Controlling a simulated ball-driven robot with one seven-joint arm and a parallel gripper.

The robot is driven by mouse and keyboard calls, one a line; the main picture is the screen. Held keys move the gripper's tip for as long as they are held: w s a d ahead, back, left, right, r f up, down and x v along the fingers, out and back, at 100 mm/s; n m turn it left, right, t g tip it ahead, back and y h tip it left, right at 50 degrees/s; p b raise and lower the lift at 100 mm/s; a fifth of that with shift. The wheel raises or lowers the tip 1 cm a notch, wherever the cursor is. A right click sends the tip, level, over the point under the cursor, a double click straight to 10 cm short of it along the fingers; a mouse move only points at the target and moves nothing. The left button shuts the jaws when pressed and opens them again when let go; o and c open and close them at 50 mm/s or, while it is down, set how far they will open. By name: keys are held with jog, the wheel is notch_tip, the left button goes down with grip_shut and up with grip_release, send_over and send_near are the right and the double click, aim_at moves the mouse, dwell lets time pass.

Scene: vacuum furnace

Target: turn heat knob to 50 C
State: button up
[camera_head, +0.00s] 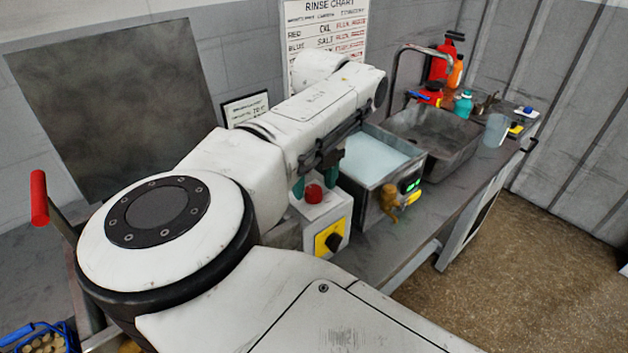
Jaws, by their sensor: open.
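A white box (306,212) on the bench has a red button (313,193) on top and a black knob (334,241) on a yellow plate. Right of it, a grey liquid-filled bath (364,197) has a green-lit display (411,187) and a brass-coloured fitting (389,196) on its front. I cannot tell which of these controls is the heat knob, and no scale is readable. My gripper (315,174) is partly hidden below my arm; its teal fingers are apart, above and behind the red button. Nothing shows between them.
A grey sink (432,137) with a curved tap stands farther right. Red and orange bottles (456,72), a teal bottle (463,104) and a clear beaker (495,129) are around it. A rinse chart (325,38) hangs behind. The floor (520,255) at right is clear.

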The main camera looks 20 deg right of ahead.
jog(key=shift+f, duration=0.55)
jog(key=c, duration=1.1)
